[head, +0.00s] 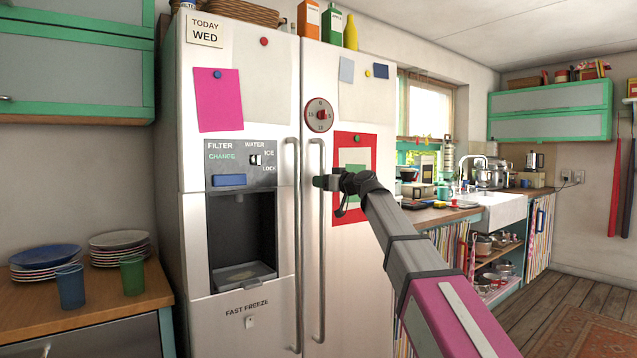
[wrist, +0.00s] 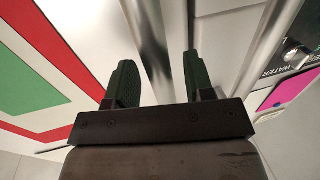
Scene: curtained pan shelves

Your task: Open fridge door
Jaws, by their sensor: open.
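The white double-door fridge (head: 350,75) stands in front of me with both doors shut. Its left handle (head: 297,250) and right handle (head: 318,270) are long vertical metal bars beside the centre seam. My gripper (head: 320,182) is at the right handle, at about mid-height of the fridge. In the wrist view, the dark green fingers of my gripper (wrist: 158,70) are open, with the right handle (wrist: 150,40) showing between them. The left handle (wrist: 265,50) lies outside the fingers. I cannot tell whether either finger touches the bar.
A water dispenser (head: 241,235) is set in the left door. A red-bordered paper (head: 342,207) is on the right door, behind my gripper. A counter with plates (head: 120,240) and cups stands at left. Open floor (head: 520,285) shows at right.

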